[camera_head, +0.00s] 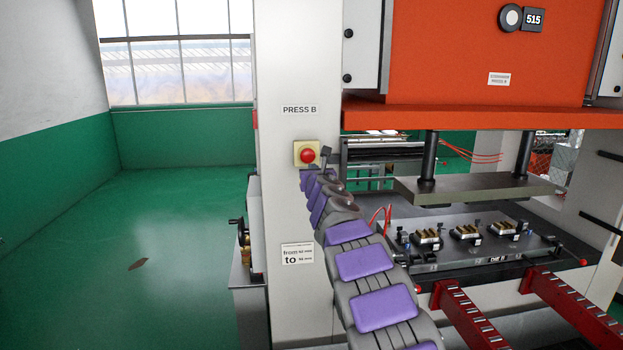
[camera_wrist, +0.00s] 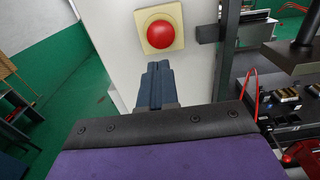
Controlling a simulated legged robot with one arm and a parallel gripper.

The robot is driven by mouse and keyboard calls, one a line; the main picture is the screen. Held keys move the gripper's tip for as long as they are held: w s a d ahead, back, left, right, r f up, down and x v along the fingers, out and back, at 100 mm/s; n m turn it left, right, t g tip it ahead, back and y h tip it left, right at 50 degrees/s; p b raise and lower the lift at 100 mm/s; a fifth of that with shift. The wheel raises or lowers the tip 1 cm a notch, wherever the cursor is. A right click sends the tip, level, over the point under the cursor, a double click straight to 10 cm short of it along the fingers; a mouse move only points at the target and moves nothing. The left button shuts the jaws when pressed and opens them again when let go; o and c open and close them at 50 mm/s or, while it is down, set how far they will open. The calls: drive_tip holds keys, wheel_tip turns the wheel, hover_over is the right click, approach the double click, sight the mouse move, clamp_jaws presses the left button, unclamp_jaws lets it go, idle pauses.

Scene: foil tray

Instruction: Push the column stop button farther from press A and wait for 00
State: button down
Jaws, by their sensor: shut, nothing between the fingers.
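A red stop button (camera_head: 308,156) on a yellow plate is fixed to the white column (camera_head: 281,200) under a "PRESS B" label (camera_head: 299,110). In the wrist view the red button (camera_wrist: 160,34) is large, above and just ahead of the fingertips. My gripper (camera_wrist: 157,66) is shut and empty, pointing at the column just below the button plate. I cannot tell a contact; a gap seems to show. In the head view my gripper (camera_head: 322,160) partly overlaps the plate's lower right.
The press bed (camera_head: 470,235) with several metal parts lies right of the column, under an upper plate (camera_head: 475,188). Red rails (camera_head: 470,318) stick out at the front right. A handwheel (camera_head: 238,235) is left of the column. Green floor (camera_head: 185,270) is open at left.

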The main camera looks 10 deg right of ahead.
drive_tip(key=s+b, duration=0.2)
drive_tip(key=s, duration=0.1)
drive_tip(key=shift+s+d, duration=0.15)
drive_tip(key=shift+s, duration=0.15)
